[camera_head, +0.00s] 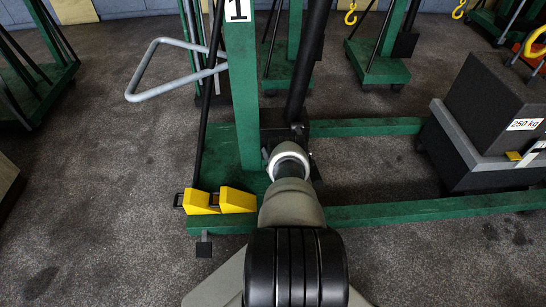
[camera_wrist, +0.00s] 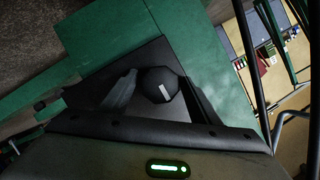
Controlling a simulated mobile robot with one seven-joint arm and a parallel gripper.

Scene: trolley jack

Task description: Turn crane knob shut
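The crane knob (camera_wrist: 160,88) is a round black knob with a short white mark, in the middle of the wrist view. It sits by the green metal of the crane (camera_wrist: 95,42). The fingers of my gripper (camera_wrist: 160,80) stand on either side of the knob, with their tips close to its edges. Whether they press on it or leave a small gap I cannot tell. In the head view the green crane (camera_head: 242,95) with the number 1 stands straight ahead. My arm reaches to the foot of its mast and hides the knob and my gripper there.
Green crane legs (camera_head: 430,210) run right along the floor. A dark block marked 250 kg (camera_head: 497,103) stands at the right. Yellow wedges (camera_head: 218,201) sit left of my arm. A grey bar handle (camera_head: 150,70) juts left. More green cranes stand behind.

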